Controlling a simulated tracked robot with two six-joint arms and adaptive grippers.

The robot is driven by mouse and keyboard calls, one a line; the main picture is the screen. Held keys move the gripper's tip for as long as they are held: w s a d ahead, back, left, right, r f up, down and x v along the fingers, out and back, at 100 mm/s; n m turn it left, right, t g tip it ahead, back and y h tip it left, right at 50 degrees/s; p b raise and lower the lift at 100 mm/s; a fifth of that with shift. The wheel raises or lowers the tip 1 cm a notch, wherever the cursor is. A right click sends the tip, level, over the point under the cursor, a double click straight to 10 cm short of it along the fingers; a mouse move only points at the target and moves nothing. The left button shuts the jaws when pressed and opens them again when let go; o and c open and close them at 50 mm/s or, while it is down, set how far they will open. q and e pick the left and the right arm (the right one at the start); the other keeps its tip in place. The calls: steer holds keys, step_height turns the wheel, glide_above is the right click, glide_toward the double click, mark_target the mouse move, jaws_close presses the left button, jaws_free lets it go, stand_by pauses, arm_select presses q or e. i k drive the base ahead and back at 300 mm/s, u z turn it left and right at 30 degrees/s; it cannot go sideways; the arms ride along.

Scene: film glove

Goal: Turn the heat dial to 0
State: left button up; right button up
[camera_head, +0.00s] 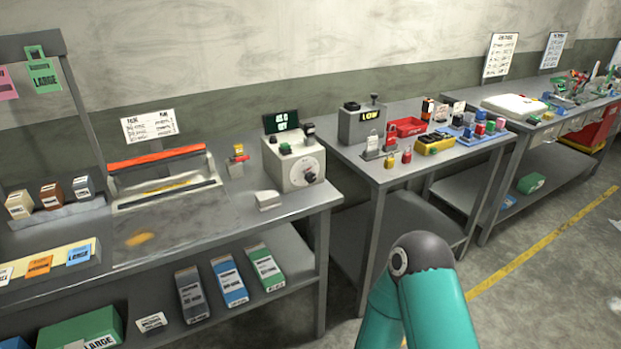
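The heat dial (310,177) is a small dark round knob on the front of a pale grey control box (289,163). The box stands near the right end of the left workbench. The dial's pointer and markings are too small to read. A small dark display (281,121) with green text stands behind the box. A teal arm link of mine with a dark grey joint shows at the lower right, in front of the benches and apart from the box. Neither of my grippers is in the picture.
A film sealer (160,180) with an orange-red bar lies left of the box. A small pale block (268,200) sits before the box near the left bench's edge (215,232). Floor shows at right.

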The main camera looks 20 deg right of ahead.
mark_target(309, 177)
steer(key=z, duration=0.05)
steer(key=i, duration=1)
steer(key=u, duration=0.05)
